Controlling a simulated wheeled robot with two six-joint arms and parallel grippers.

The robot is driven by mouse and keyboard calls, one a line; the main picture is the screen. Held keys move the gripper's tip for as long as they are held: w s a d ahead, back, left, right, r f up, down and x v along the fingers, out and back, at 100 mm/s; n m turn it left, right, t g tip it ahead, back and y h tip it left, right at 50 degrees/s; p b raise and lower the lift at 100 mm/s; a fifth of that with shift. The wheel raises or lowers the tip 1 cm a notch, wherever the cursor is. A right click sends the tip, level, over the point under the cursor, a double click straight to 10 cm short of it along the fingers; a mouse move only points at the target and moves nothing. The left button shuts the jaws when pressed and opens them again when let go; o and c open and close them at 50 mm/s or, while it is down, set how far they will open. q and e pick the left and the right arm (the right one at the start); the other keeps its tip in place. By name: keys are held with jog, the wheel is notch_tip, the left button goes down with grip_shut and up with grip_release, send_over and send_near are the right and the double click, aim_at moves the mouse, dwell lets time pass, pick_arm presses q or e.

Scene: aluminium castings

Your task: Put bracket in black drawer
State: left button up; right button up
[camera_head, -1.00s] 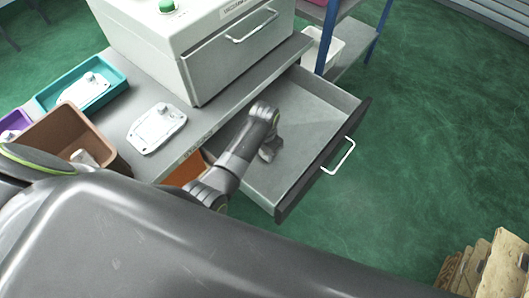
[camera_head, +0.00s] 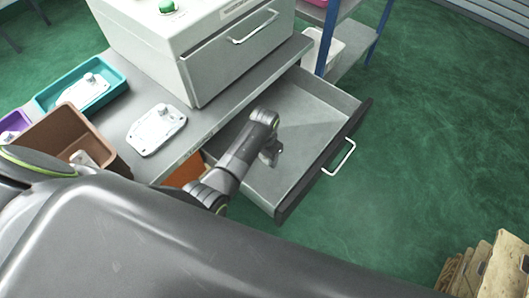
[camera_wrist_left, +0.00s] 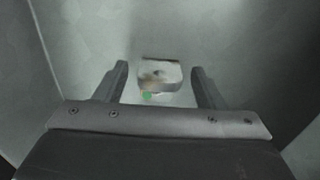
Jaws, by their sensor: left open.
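The black-fronted drawer (camera_head: 327,161) is pulled out under the workbench, its grey interior open to view. My left gripper (camera_head: 270,156) is inside the drawer's opening, pointing down. In the left wrist view its two fingers stand apart and are open. A small light-grey metal piece, which looks like the bracket (camera_wrist_left: 168,73), lies between and just beyond the fingertips, with grey drawer walls around it. There is a green spot and a brownish patch on its near side. I cannot tell whether a finger touches it. In the head view the bracket is hidden by my gripper.
A white machine (camera_head: 190,45) stands on the workbench. A flat light casting (camera_head: 157,129) lies in front of it. A teal tray (camera_head: 48,97) and a brown bin (camera_head: 50,132) are at the left. A blue-posted shelf (camera_head: 327,38) is behind the drawer.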

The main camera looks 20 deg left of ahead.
pick_arm(q)
notch_tip(320, 180, up, 12)
jog(key=p, duration=0.1)
jog(key=shift+r, duration=0.15)
dwell(0.7)
